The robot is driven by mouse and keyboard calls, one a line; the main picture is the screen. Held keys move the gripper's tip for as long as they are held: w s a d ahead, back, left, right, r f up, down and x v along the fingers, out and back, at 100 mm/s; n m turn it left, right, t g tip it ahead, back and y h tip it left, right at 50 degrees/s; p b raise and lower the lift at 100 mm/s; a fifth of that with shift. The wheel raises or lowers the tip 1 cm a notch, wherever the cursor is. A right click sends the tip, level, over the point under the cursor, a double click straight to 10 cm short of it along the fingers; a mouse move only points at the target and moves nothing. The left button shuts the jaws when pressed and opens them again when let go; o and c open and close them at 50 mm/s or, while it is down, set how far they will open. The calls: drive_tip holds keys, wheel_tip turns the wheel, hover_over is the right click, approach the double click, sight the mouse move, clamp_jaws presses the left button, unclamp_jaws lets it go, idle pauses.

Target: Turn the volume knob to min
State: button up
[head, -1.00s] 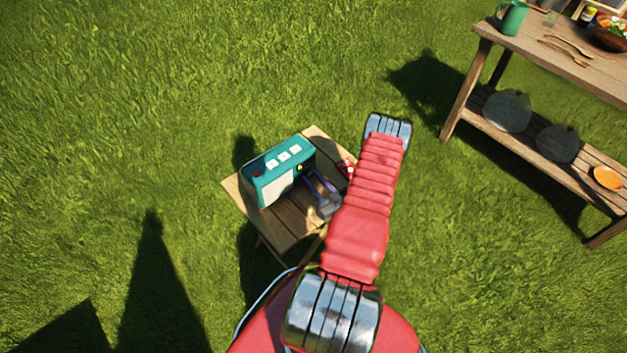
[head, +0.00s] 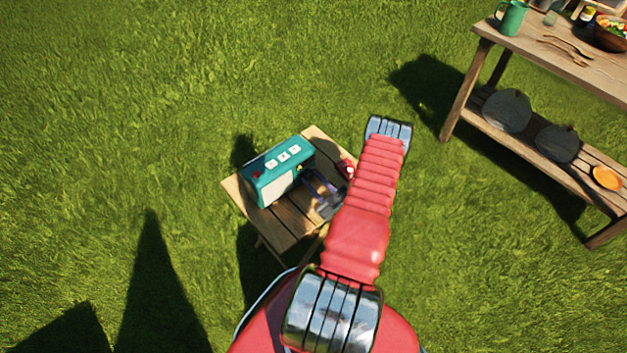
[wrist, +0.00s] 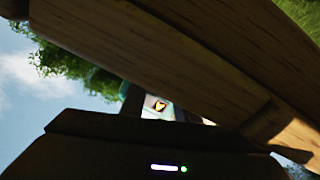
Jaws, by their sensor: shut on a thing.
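The teal radio (head: 278,171) stands on a small wooden table, with white buttons on top and a pale front panel. The yellow volume knob (head: 299,168) is at the right end of its front. My gripper (head: 306,176) reaches it from the lower right, with its fingertips at the knob. In the wrist view the yellow knob (wrist: 160,105) shows between my two dark fingers, against a pale surface. My gripper is shut on it. The fingers partly hide the knob, and I cannot read its setting.
The small wooden table (head: 290,226) has bare planks in front of the radio. In the wrist view, wooden planks (wrist: 190,60) fill much of the picture, close to my gripper. A larger wooden table (head: 575,68) with dishes stands at the upper right. Grass lies all around.

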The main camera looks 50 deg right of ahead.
drive_tip(key=o, duration=0.7)
drive_tip(key=shift+a+f, duration=0.15)
drive_tip(key=shift+a, duration=0.05)
drive_tip(key=shift+c, duration=0.2)
drive_tip(key=o, duration=0.4)
drive_tip(key=shift+d, duration=0.1)
drive_tip(key=shift+c, duration=0.2)
drive_tip(key=r+v, duration=0.1)
drive_tip(key=v, duration=1.2)
drive_tip(key=shift+s+f, duration=0.4)
drive_tip(key=shift+f, duration=0.05)
